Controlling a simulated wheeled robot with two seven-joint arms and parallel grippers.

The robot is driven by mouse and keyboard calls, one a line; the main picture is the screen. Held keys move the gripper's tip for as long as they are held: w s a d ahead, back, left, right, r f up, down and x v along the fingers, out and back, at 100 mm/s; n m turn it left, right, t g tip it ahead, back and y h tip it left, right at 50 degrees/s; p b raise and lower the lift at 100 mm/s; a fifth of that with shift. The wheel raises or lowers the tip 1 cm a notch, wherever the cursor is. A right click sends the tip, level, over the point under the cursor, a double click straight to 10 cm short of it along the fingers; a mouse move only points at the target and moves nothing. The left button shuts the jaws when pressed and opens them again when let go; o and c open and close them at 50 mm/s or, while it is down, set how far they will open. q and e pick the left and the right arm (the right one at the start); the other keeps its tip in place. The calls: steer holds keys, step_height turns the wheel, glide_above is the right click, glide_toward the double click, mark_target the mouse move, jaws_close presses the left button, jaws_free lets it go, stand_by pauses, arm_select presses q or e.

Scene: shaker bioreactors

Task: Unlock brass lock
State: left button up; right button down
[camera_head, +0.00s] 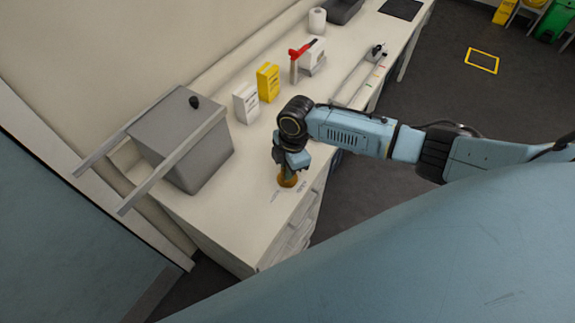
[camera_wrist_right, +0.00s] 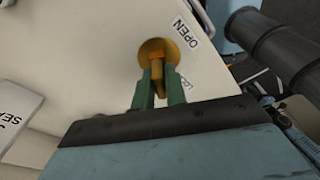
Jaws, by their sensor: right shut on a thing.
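The brass lock (camera_head: 287,181) is a round gold piece on the white counter near its front edge. In the right wrist view the brass lock (camera_wrist_right: 152,48) shows as a gold disc with a raised gold bar. My right gripper (camera_head: 287,168) points down over the lock. In the wrist view its green fingers (camera_wrist_right: 158,88) are shut on the raised bar. My left gripper is not in view.
A grey box (camera_head: 185,140) with two long bars stands left on the counter (camera_head: 235,215). White (camera_head: 246,103) and yellow (camera_head: 268,82) boxes stand behind my right gripper. A red-topped item (camera_head: 299,52) and a paper roll (camera_head: 317,20) stand farther back.

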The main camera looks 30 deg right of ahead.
steer(key=shift+s+f+m+p, duration=0.15)
steer(key=shift+m+p, duration=0.55)
steer(key=shift+m, duration=0.15)
steer(key=shift+s+f+m+p, duration=0.1)
steer(key=shift+s+m+p, duration=0.05)
steer(key=shift+m+p, duration=0.65)
steer(key=shift+f, duration=0.1)
steer(key=m, duration=0.4)
steer(key=shift+m+t, duration=0.25)
steer(key=shift+t, duration=0.05)
steer(key=shift+m, duration=0.3)
steer(key=m, duration=0.4)
steer(key=shift+h, duration=0.4)
steer(key=c, duration=1.3)
jaws_free()
steer(key=shift+c, duration=0.2)
steer(key=shift+w, duration=0.15)
steer(key=shift+t, duration=0.3)
